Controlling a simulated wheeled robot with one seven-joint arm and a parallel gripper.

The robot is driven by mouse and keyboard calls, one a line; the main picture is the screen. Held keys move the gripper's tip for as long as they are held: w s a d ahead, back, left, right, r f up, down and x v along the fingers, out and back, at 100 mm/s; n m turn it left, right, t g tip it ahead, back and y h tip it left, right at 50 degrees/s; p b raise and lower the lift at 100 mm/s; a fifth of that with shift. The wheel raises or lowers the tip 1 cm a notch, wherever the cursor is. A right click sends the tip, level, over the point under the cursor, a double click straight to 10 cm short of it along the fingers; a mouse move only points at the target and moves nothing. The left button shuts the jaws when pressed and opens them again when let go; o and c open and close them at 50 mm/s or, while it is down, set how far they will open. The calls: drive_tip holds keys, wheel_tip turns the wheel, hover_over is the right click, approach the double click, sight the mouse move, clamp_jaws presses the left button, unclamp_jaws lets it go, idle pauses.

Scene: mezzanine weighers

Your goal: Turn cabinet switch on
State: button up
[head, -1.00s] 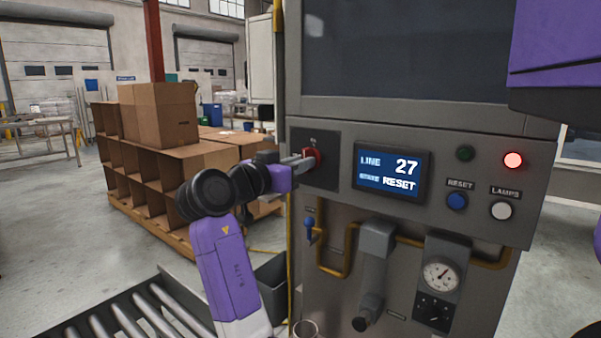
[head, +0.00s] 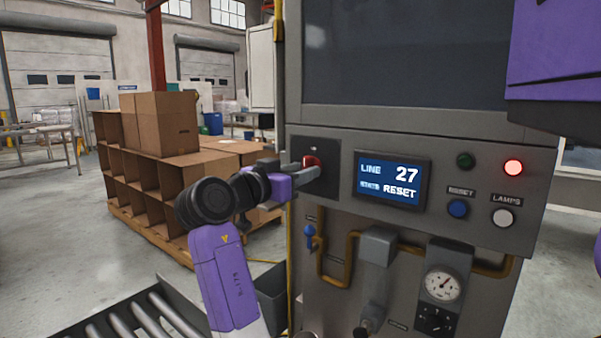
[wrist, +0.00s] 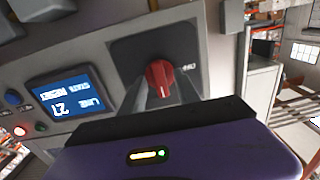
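The cabinet switch is a red rotary knob (head: 311,161) on a dark square plate at the left end of the cabinet's grey panel. It also shows in the wrist view (wrist: 160,78), its red grip pointing toward me, with the upside-down word ON on the plate to its right. My gripper (head: 303,172) reaches the knob from the left in the head view. In the wrist view my gripper's fingers (wrist: 160,92) stand apart, one on each side of the knob. They look open around it; contact is not clear. The fingers partly hide the knob in the head view.
Right of the switch, a blue display (head: 391,182) reads LINE 27 and RESET. Beyond it are a green lamp (head: 465,161), a lit red lamp (head: 513,167), a blue reset button (head: 457,208) and a white lamps button (head: 502,217). Pipes and a gauge (head: 442,285) sit below.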

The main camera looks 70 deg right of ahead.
drive_tip(key=shift+a, duration=0.1)
drive_tip(key=v, duration=0.7)
drive_tip(key=shift+a+p, duration=0.3)
drive_tip(key=shift+p, duration=0.05)
drive_tip(key=shift+w, duration=0.1)
